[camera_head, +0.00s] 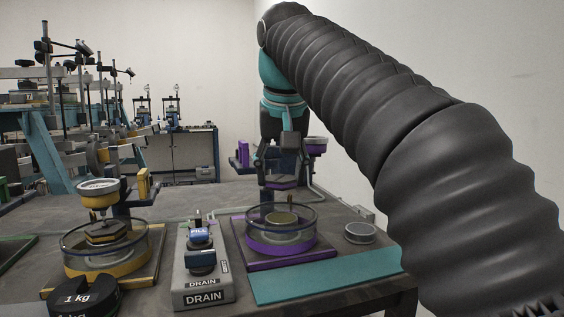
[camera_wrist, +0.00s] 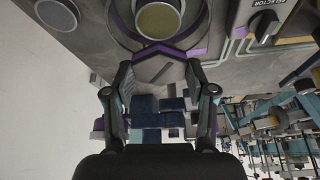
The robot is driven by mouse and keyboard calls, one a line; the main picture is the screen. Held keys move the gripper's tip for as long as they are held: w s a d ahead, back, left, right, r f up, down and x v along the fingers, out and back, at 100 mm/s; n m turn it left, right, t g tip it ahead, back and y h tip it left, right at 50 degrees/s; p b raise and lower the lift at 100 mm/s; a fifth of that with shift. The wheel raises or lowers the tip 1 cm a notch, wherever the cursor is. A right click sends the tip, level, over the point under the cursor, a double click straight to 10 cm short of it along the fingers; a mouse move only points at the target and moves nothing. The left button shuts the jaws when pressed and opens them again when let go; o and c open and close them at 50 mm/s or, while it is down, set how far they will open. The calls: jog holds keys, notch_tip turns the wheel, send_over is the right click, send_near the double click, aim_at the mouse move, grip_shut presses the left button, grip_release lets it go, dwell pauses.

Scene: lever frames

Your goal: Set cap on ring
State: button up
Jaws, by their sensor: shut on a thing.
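My gripper (camera_head: 283,168) points down and is shut on a dark hexagonal cap with purple edges (camera_head: 282,183). In the wrist view the cap's purple edge (camera_wrist: 160,49) spans between the fingertips (camera_wrist: 159,66). The cap is held level above and behind a clear round basin with a purple ring base (camera_head: 262,243), with a visible gap. A pale yellow-green disc (camera_head: 285,218) sits inside the basin; it also shows in the wrist view (camera_wrist: 158,20). Which part the task calls the ring, I cannot tell for sure.
A yellow basin (camera_head: 80,268) on the left holds a dark hexagonal piece (camera_head: 107,233). A grey FILL and DRAIN box (camera_head: 203,285) stands between the basins. A round grey dish (camera_head: 360,234) and teal mat (camera_head: 320,281) lie right and front. A 1 kg weight (camera_head: 82,296) is front left.

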aim_at(282, 190)
jog(key=shift+f+b, duration=1.55)
jog(key=shift+f, duration=1.05)
jog(key=shift+s+p, duration=0.15)
jog(key=shift+p, duration=0.2)
jog(key=shift+f, duration=0.2)
jog(key=o, duration=1.5)
jog(key=v, duration=1.2)
